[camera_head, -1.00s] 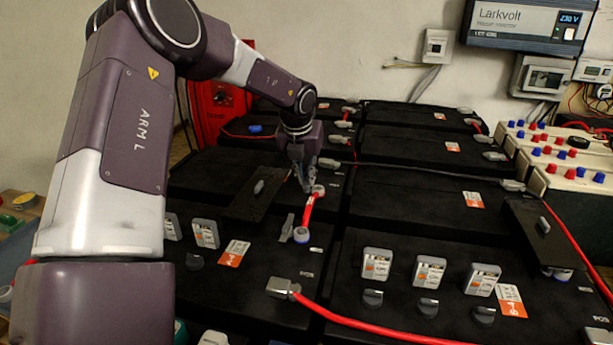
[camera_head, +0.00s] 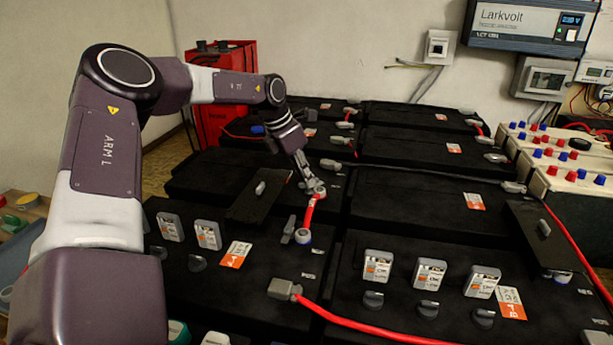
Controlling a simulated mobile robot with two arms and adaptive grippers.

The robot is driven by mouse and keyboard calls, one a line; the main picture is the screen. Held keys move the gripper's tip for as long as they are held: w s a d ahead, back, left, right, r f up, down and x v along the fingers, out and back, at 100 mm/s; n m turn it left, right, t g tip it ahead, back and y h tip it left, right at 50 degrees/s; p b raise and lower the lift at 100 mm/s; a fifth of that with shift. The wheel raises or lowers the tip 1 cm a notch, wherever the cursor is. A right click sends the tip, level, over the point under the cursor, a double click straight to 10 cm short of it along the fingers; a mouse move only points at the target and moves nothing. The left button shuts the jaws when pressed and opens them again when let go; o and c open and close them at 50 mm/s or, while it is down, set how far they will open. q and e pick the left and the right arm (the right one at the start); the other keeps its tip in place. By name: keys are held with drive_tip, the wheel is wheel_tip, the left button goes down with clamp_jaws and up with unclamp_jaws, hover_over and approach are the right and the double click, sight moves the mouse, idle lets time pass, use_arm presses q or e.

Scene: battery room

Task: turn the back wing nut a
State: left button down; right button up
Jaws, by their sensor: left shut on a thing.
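My left gripper (camera_head: 313,188) reaches down to the back end of the short red link cable (camera_head: 310,211). It is shut on the small back wing nut there, which the fingers mostly hide. The cable runs from this back terminal to a front terminal (camera_head: 302,236) with a grey and blue-white fitting on the battery nearer to me. A grey lever-like piece (camera_head: 288,229) stands just left of the front terminal. My right gripper is not in view.
Black batteries fill the middle in rows. A raised black cover flap (camera_head: 259,198) stands left of the gripper. A longer red cable (camera_head: 380,329) starts from a grey clamp (camera_head: 285,289) in front. A red cabinet (camera_head: 222,95) stands behind my arm.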

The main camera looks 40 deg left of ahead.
use_arm(q)
drive_tip(key=m, duration=0.2)
drive_tip(key=m+h, duration=0.1)
drive_tip(key=m+g, duration=0.1)
drive_tip(key=m, duration=0.1)
drive_tip(key=shift+w+a+m+h, duration=0.15)
drive_tip(key=shift+a+m+h, duration=0.15)
drive_tip(key=shift+h, duration=0.1)
drive_tip(key=shift+m+g+h+b, duration=0.3)
drive_tip(key=shift+m+g+b, duration=0.35)
drive_tip(key=shift+m, duration=0.75)
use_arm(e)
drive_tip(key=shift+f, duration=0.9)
use_arm(q)
drive_tip(key=shift+m+b, duration=0.3)
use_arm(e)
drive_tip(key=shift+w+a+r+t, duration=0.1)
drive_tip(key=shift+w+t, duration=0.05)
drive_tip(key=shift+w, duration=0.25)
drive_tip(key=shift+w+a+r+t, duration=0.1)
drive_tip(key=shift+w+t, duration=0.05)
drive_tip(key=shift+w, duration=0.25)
use_arm(q)
drive_tip(key=c, duration=2)
unclamp_jaws()
drive_tip(key=shift+c, duration=0.2)
drive_tip(key=shift+r, duration=0.1)
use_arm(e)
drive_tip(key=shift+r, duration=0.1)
